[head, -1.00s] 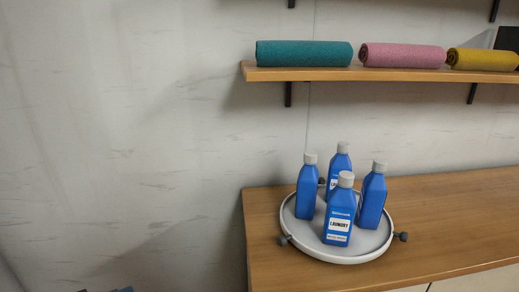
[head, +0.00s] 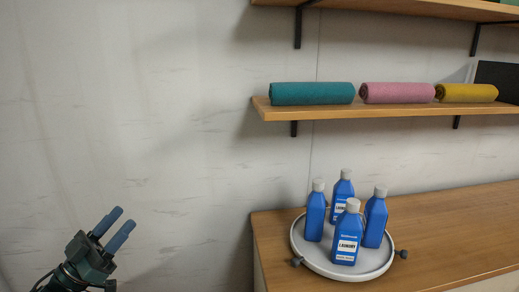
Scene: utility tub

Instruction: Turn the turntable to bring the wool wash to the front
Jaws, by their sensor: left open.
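A round white turntable (head: 325,265) stands on the left end of a wooden counter, with dark knobs at its rim, one at the left (head: 297,262) and one at the right (head: 403,254). Several blue bottles with grey caps stand upright on it. The front bottle (head: 347,240) has a white label reading LAUNDRY. Another stands at the left (head: 315,214), one at the back (head: 341,192) and one at the right (head: 376,220); which one is wool wash I cannot tell. My left gripper (head: 121,224) is open and empty at lower left, well apart from the turntable. My right gripper is out of view.
The wooden counter (head: 460,225) is clear to the right of the turntable. Above it, a wall shelf (head: 390,109) holds a teal roll (head: 312,93), a pink roll (head: 398,92) and a yellow roll (head: 466,93). Bare wall lies to the left.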

